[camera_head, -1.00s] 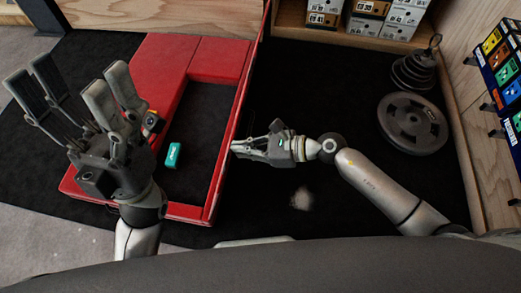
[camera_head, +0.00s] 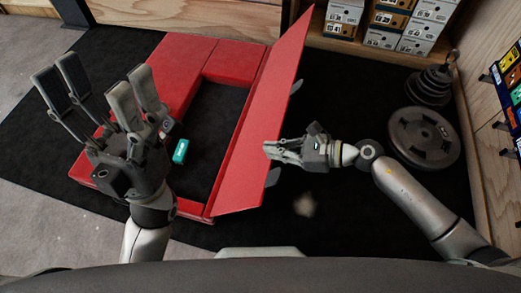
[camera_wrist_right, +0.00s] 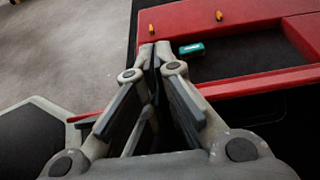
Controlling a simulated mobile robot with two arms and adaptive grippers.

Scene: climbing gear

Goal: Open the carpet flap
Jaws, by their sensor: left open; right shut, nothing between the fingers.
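A red box-like pad (camera_head: 215,63) lies on the dark floor mat with an open black recess. A flat red flap (camera_head: 268,105) runs along its right side and leans outward to the right, with grey tabs at its outer edge. My right gripper (camera_head: 268,150) is shut and empty, its tips overlapping the flap's outer part; I cannot tell if they touch. In the right wrist view its fingers (camera_wrist_right: 154,50) are together, with red edges around. My left gripper (camera_head: 98,100) is open and empty above the pad's left part, hiding some of it.
A small teal block (camera_head: 180,151) lies in the recess. Weight plates (camera_head: 424,138) lie on the mat at right, near a stack of smaller discs (camera_head: 430,85). Shoe boxes (camera_head: 385,25) stand on a back shelf. Mat near the front right is mostly clear.

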